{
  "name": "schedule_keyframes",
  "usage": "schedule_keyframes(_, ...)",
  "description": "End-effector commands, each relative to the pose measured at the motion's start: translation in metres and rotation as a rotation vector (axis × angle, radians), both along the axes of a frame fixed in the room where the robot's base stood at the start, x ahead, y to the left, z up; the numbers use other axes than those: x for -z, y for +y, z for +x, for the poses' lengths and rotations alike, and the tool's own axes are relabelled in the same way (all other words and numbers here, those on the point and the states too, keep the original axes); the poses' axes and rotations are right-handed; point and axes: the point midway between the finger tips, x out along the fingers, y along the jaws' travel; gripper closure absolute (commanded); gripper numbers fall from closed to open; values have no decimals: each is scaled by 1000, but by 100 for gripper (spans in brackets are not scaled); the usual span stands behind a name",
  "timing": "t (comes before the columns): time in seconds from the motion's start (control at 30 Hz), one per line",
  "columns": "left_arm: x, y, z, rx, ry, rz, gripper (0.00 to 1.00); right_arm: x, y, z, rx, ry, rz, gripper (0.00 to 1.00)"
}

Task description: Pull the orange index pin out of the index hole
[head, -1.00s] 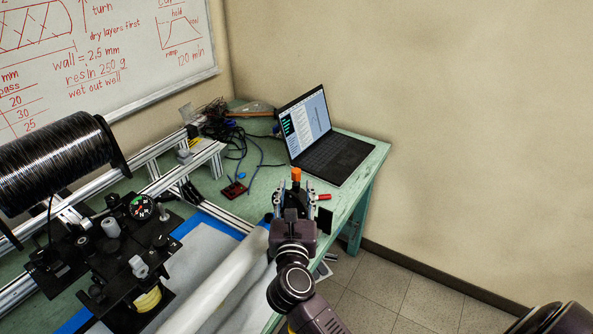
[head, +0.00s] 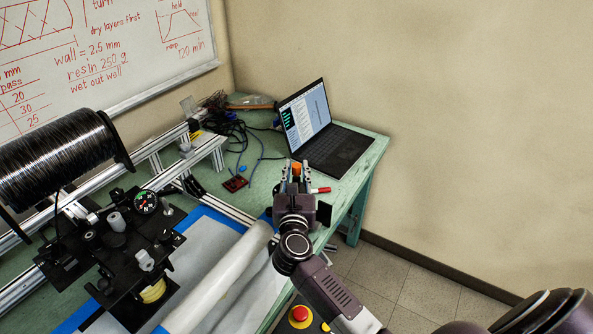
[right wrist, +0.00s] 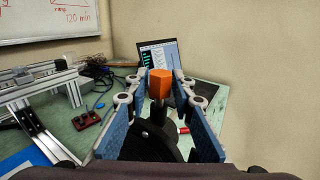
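The orange index pin (head: 296,169) stands at the right end of the bench, and its orange head also shows in the right wrist view (right wrist: 160,84). It rises from a black round part (right wrist: 152,140); the index hole itself is hidden. My right gripper (head: 296,174) is open, with one finger on each side of the pin. In the right wrist view its blue-padded fingers (right wrist: 162,92) flank the orange head with a visible gap, apparently not touching it. My left gripper is not in view.
An open laptop (head: 335,153) stands behind the pin on the green bench. A red-tipped part (head: 320,190) sits just right of the gripper. A white tube (head: 222,278), a black fibre spool (head: 55,155) and black winding gear (head: 115,240) lie to the left.

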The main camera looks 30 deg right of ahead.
Motion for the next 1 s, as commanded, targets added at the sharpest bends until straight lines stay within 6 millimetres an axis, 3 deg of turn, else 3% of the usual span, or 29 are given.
schedule_keyframes(0.17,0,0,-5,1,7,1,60,0,0,0,0,0,0,100)
schedule_keyframes(0.63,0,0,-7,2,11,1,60,-8,0,0,0,-2,1,100)
schedule_keyframes(0.83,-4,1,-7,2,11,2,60,-34,0,0,0,-5,3,100)
schedule_keyframes(1.0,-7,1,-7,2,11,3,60,-74,0,0,1,-9,4,100)
